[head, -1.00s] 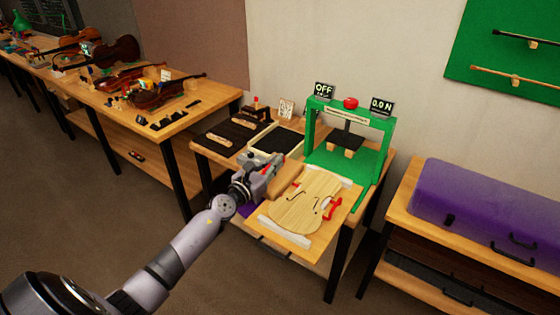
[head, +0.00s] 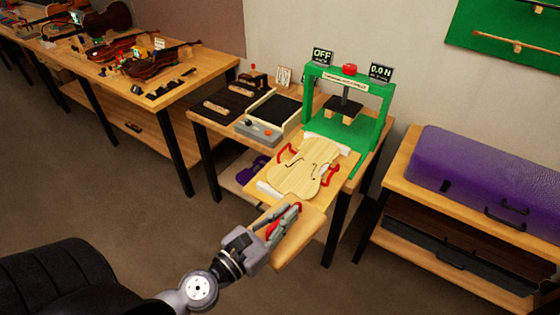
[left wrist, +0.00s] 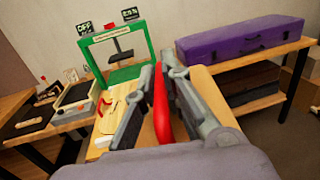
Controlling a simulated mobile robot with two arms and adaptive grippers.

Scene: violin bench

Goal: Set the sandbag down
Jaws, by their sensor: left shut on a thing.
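My left gripper (head: 284,222) is shut on the red handle (left wrist: 161,105) of a tan sandbag (head: 297,243). The tan body also shows behind the fingers in the left wrist view (left wrist: 212,92). In the head view the sandbag overlaps the front edge of the bench, nearer to me than the violin plate (head: 303,166). I cannot tell whether anything supports it from below. The pale violin plate lies on the bench with red clamps (head: 329,176) at its sides. My right gripper is not in view.
The green press (head: 374,100) stands behind the plate, its signs reading OFF and 0.0 N. A tray with a control box (head: 258,133) is left of the plate. A purple case (head: 490,180) lies on the right bench. Open floor (head: 150,215) is at the left.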

